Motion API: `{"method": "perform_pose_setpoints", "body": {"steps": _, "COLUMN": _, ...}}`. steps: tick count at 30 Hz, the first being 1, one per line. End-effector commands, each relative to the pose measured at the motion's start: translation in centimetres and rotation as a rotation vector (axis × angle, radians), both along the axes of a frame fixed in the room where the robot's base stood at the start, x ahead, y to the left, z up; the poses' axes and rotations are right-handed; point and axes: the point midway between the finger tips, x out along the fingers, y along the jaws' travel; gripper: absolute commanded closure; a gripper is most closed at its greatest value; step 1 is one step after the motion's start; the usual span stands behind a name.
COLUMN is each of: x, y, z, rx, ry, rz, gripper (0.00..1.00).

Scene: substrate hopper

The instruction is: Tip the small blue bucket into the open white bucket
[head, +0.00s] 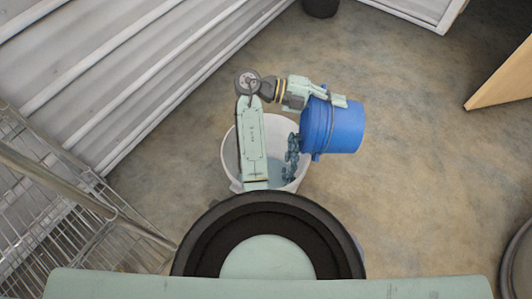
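The small blue bucket (334,128) is tipped on its side, its base to the right and its mouth to the left. My gripper (325,97) is at the upper rim side of the blue bucket and appears closed on it, holding it up. The open white bucket (231,161) stands on the floor below and to the left. Dark bluish lumps (291,157) show between the blue bucket's mouth and the white bucket's inside, as if falling. My arm covers the middle of the white bucket.
A wire rack (70,215) stands at the left, by a ribbed light wall (110,75). A wooden panel (502,78) juts in at the right. A dark round container (320,7) is at the top, and another round object (518,262) at the lower right.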

Motion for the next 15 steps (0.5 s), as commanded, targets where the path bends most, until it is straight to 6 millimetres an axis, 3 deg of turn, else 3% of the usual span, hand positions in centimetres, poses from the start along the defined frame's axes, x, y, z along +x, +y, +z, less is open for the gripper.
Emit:
{"method": "perform_pose_setpoints", "body": {"steps": 7, "x": 0.2, "y": 1.5, "z": -0.8, "rx": -0.099, "ry": 0.003, "rz": 0.001, "gripper": 1.0}}
{"method": "perform_pose_setpoints", "body": {"steps": 15, "x": 0.3, "y": 3.5, "z": -0.4, "rx": -0.221, "ry": 0.012, "rz": 0.002, "gripper": 1.0}}
